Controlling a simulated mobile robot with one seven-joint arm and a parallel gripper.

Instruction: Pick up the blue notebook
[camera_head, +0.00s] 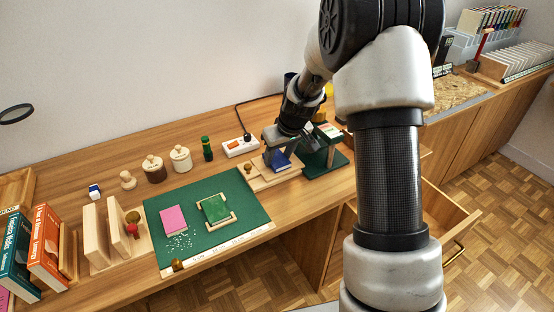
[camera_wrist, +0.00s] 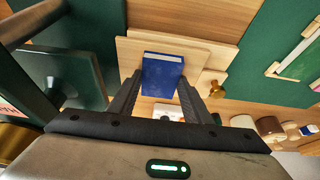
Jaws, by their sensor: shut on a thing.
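The blue notebook (camera_head: 280,160) is at the wooden stand right of the green mat in the head view. In the wrist view the blue notebook (camera_wrist: 162,76) shows its blue cover and pale page edge between the two fingers. My gripper (camera_wrist: 160,100) is shut on it, one finger on each side. In the head view my gripper (camera_head: 281,150) is partly hidden by my own wrist. I cannot tell whether the notebook is clear of the wooden stand (camera_head: 262,180) or touching it.
A dark green stand (camera_head: 325,163) is close on the right. A white power strip (camera_head: 240,147) is behind. Books (camera_head: 46,243) and wooden bookends stand at the left.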

